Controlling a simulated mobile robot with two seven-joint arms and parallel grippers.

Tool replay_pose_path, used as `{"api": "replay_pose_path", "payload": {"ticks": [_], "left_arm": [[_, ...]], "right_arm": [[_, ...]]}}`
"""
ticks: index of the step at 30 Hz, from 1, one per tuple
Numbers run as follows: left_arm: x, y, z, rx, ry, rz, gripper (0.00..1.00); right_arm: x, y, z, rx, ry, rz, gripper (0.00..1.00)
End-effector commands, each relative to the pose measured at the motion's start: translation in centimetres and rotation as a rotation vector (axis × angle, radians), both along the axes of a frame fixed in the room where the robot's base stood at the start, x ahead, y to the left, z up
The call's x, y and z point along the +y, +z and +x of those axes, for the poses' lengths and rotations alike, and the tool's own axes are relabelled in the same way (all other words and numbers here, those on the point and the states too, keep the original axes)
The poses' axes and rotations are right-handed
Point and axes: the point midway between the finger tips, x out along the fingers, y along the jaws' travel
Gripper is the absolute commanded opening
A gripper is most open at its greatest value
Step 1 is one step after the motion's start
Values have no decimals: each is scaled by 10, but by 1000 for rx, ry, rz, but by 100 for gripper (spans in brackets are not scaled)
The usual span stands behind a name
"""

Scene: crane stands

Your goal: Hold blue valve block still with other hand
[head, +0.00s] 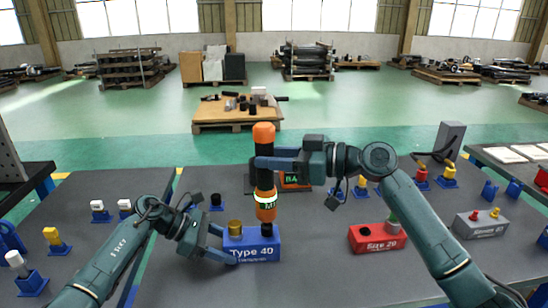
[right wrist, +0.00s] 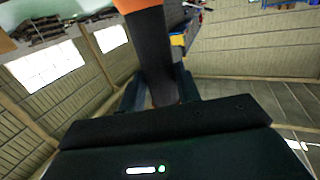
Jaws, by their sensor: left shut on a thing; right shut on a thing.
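The blue valve block (head: 258,252), marked "Type 40", stands on the dark table in the middle of the head view. A brass-coloured cap (head: 235,227) sits on its left part. My left gripper (head: 229,244) is shut on the block's left end. My right gripper (head: 263,163) is shut on an upright orange and black tool (head: 265,199). The tool's lower end meets or hovers just over a black part on the block's right side; I cannot tell which. In the right wrist view the tool's black shaft (right wrist: 152,50) runs between the fingers.
A grey block (head: 468,230) is farther right. Small blue holders with white, yellow and black parts stand at left. Bare table lies in front.

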Motion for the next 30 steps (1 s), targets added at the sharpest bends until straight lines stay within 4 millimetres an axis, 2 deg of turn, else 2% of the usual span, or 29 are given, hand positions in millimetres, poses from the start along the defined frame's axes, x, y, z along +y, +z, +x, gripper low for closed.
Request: {"api": "replay_pose_path", "payload": {"ticks": [6, 18, 30], "left_arm": [[0, 2, 1, -3, 2, -3, 24], [0, 2, 1, -2, 3, -3, 24], [0, 2, 1, -2, 3, -3, 24]], "right_arm": [[-1, 20, 0, -11, -2, 9, 0], [-1, 47, 0, -15, -2, 13, 0], [-1, 53, 0, -15, -2, 14, 0]]}}
